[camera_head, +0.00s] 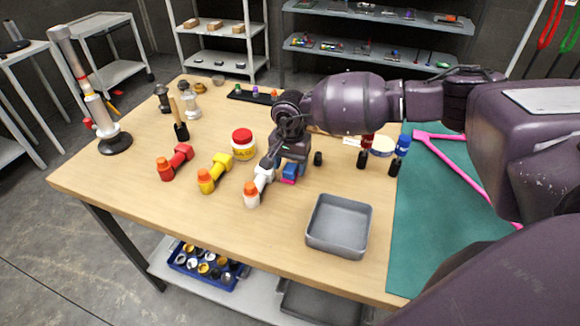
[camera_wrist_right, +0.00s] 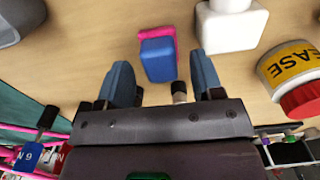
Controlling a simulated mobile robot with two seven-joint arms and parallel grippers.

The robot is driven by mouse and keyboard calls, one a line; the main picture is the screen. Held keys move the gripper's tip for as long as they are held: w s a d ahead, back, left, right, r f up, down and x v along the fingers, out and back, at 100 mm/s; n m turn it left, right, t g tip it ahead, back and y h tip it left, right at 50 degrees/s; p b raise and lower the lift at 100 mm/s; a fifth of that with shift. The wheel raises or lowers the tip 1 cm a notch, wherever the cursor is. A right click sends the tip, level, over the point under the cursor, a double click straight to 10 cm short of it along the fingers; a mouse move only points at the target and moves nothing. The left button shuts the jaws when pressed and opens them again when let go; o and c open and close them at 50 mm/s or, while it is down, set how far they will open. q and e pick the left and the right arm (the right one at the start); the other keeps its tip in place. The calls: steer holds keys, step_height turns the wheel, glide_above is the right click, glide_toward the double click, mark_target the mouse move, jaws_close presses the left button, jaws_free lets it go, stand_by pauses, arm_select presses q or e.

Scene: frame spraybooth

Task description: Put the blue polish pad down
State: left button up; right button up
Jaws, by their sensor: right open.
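The blue polish pad (camera_head: 290,170) is a small blue block with a pink layer. It appears to rest on the wooden table (camera_head: 215,222), right of a white bottle with an orange cap (camera_head: 257,187). My right gripper (camera_head: 285,157) is over it, partly hiding it in the head view. In the right wrist view the pad (camera_wrist_right: 158,60) lies between the two spread fingers of the gripper (camera_wrist_right: 164,75), with a gap on each side. The gripper is open and holds nothing. My left gripper is not in view.
A grey tray (camera_head: 339,226) stands in front right of the pad. Red (camera_head: 175,162) and yellow (camera_head: 214,172) bottles and a red-lidded tub (camera_head: 243,144) stand to the left. A green mat (camera_head: 420,240) with a pink frame (camera_head: 465,170) covers the right side. The table's front left is clear.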

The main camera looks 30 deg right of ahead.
mark_target(289, 168)
step_height(289, 168, up, 9)
steer(key=shift+a, duration=0.15)
steer(key=shift+r, duration=0.1)
stand_by(0.5)
